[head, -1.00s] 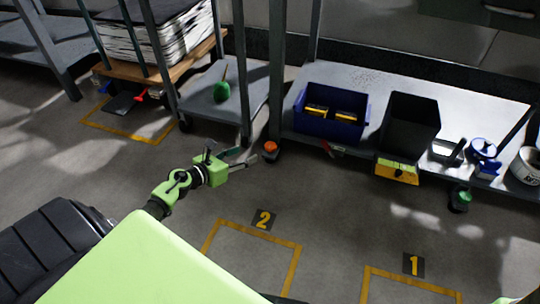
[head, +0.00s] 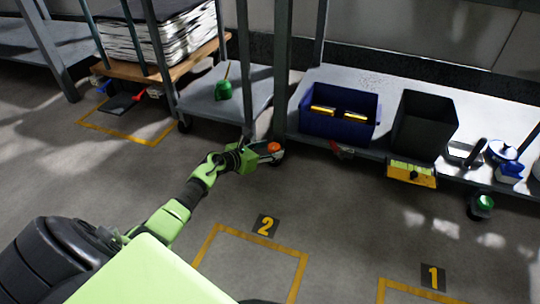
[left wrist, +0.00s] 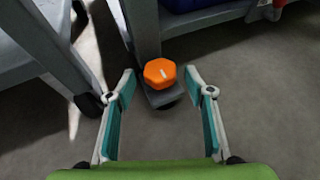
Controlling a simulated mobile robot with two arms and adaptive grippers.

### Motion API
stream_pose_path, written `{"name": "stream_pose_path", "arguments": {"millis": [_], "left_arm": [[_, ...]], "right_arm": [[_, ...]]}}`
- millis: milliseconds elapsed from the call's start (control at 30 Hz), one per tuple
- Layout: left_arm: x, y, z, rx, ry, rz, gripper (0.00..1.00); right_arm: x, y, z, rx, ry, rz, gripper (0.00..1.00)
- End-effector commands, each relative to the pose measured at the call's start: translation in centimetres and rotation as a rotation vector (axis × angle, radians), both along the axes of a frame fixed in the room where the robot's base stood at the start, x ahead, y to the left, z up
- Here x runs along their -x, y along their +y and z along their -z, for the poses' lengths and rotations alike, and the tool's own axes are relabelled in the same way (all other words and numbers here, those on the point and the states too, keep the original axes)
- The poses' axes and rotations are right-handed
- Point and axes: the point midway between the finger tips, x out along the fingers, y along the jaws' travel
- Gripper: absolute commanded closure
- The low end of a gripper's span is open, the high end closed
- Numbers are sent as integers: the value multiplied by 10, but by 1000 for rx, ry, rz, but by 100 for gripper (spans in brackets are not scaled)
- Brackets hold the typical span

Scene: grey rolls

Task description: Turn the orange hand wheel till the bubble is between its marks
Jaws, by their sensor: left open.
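The orange hand wheel (head: 273,147) sits low at the foot of a grey bench leg. In the left wrist view the orange hand wheel (left wrist: 160,73) is six-sided with a pale mark on top. My left gripper (head: 266,153) is open beside it. In the left wrist view its teal-padded fingers stand on either side of the line to the wheel, with the wheel just beyond their tips and untouched. A yellow level (head: 412,173) hangs on the bench's front edge; its bubble is too small to read. My right gripper is not in view.
The bench shelf (head: 388,83) carries a blue bin (head: 338,124), a black bin (head: 424,126) and small items. A green foot knob (head: 485,202) is at right. A grey cart (head: 209,104) stands left of the wheel. The floor in front is clear, with yellow-marked squares.

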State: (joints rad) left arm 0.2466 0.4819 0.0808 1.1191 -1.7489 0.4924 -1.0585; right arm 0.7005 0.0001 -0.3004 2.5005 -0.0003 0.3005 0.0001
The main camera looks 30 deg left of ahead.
Motion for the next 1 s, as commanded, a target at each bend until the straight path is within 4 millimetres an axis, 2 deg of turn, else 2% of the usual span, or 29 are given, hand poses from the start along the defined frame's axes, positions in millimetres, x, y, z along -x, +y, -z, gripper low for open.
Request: {"name": "stream_pose_path", "arguments": {"millis": [367,400,533,767,1000], "left_arm": [[-7,-1,2,0,1,0,51],[-7,-1,2,0,1,0,54],[-7,-1,2,0,0,0,88],[-6,-1,1,-1,0,-4,89],[-6,-3,-3,1,1,-55,89]], "right_arm": [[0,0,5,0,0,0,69],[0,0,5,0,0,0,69],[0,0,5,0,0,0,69],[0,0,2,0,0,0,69],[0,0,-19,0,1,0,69]]}}
